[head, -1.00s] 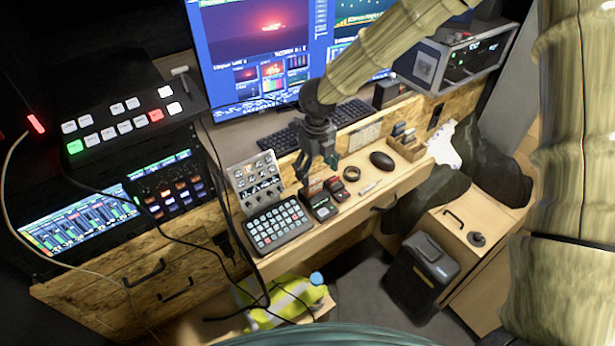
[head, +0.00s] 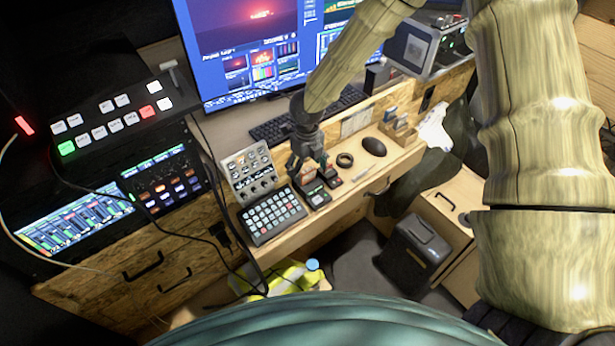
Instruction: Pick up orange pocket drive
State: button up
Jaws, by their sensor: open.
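My gripper (head: 308,170) is open. It points down over the wooden desk shelf, above a pair of small black card-reader-like devices. A small orange-red piece (head: 309,172) shows between and behind the fingers, at the back of the left black device (head: 317,195). It may be the orange pocket drive, but it is small and partly hidden by the fingers. A second black device (head: 333,181) with a red part stands just to its right. I cannot tell whether the fingers touch anything.
A button pad (head: 272,215) and a knob panel (head: 250,172) stand close on the left. A black ring (head: 344,160), a mouse (head: 374,146) and a small wooden organizer (head: 397,133) are to the right. The keyboard (head: 275,130) and monitor (head: 250,50) are behind.

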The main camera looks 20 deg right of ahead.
aim_at(308, 179)
jog(key=shift+w+d+f+p, duration=0.1)
jog(key=shift+f+p, duration=0.45)
jog(key=shift+f, duration=1.15)
jog(key=shift+c, duration=0.4)
jog(key=c, duration=1.1)
